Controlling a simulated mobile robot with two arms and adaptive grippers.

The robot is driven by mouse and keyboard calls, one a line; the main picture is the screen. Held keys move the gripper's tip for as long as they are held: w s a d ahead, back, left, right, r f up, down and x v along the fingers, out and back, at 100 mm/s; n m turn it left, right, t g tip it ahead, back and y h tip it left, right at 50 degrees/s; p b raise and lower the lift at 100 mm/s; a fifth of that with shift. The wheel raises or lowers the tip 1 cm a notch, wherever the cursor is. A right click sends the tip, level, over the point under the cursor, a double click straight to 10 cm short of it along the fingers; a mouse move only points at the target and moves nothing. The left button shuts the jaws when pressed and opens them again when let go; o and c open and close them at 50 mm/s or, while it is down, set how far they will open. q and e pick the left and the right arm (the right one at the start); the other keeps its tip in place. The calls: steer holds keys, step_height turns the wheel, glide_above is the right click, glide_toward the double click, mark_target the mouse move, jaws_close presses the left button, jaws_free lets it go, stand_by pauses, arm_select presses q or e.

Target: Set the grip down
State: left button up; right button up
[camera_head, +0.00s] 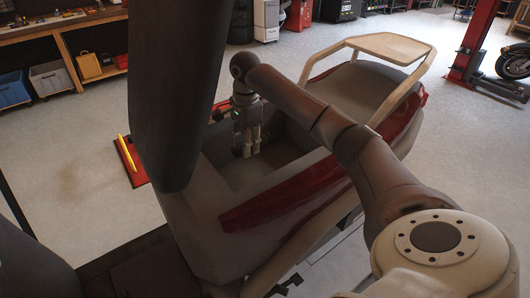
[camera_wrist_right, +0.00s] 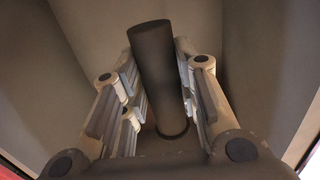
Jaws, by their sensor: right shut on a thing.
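My right gripper (camera_head: 247,149) points down inside the open grey compartment (camera_head: 225,172) of a red and grey vehicle body. In the right wrist view the fingers (camera_wrist_right: 156,62) are closed around the grip (camera_wrist_right: 154,85), a dark grey cylinder standing lengthwise between them. In the head view the grip cannot be made out apart from the gripper. The compartment's plain walls surround the gripper in the wrist view. Whether the grip touches the compartment floor cannot be told. My left gripper is not in view.
A seat (camera_head: 355,90) and a beige rear rack (camera_head: 388,47) lie behind the compartment. A red plate with a yellow bar (camera_head: 127,153) is on the floor to the left. A shelf with bins (camera_head: 50,78) stands at the back left. A red lift post (camera_head: 475,45) is at the right.

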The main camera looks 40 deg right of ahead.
steer(key=shift+w+f, duration=0.1)
steer(key=shift+f, duration=0.55)
steer(key=p, duration=0.2)
glide_above(248, 179)
step_height(248, 179, down, 5)
step_height(248, 179, down, 4)
steer(key=shift+f+p, duration=0.2)
steer(key=shift+p, duration=0.6)
steer(key=shift+d+f, duration=0.1)
steer(key=shift+f+b, duration=0.2)
steer(key=shift+b, duration=0.15)
steer(key=o, duration=1)
